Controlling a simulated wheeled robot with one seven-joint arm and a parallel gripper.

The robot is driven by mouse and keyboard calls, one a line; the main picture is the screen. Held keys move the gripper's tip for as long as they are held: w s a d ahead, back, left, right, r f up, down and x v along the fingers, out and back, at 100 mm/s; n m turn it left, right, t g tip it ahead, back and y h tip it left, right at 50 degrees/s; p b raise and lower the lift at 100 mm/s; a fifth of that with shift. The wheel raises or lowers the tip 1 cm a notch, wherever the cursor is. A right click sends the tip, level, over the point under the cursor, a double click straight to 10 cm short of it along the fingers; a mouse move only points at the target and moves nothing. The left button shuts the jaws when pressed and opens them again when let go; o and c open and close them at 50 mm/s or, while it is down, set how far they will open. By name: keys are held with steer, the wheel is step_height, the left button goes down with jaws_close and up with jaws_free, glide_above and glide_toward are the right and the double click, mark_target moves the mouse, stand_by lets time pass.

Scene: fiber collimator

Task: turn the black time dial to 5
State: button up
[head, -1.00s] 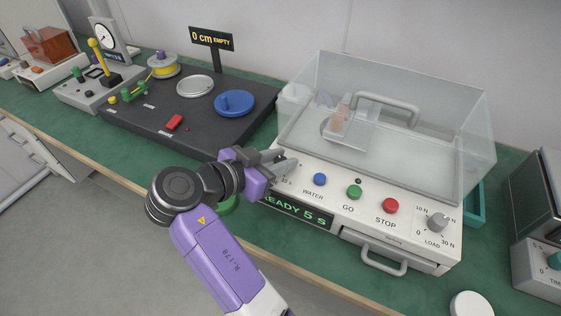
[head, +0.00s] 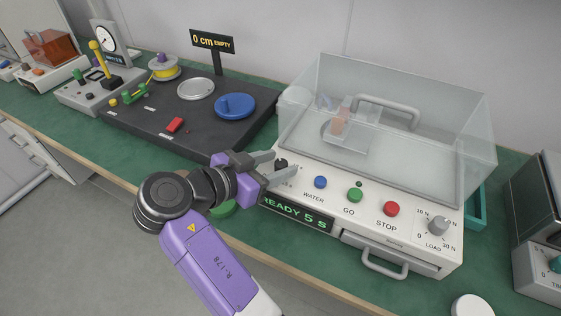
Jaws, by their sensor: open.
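The black time dial (head: 281,164) sits at the left end of the white machine's sloped front panel (head: 330,204), left of the blue WATER button (head: 320,182). Its scale is mostly hidden by my gripper. The display (head: 297,214) below it reads "READY 5 S", its left end partly covered. My gripper (head: 272,166) is open and empty, with its grey fingers apart close to the dial. I cannot tell whether a finger touches it.
A green GO button (head: 355,195), red STOP button (head: 391,209) and grey LOAD knob (head: 438,226) line the panel to the right. A clear hood (head: 440,110) rises behind. A black board (head: 150,125) with a blue wheel (head: 235,106) stands left.

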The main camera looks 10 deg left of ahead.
steer(key=v, duration=0.6)
steer(key=shift+f, duration=0.1)
stand_by(0.3)
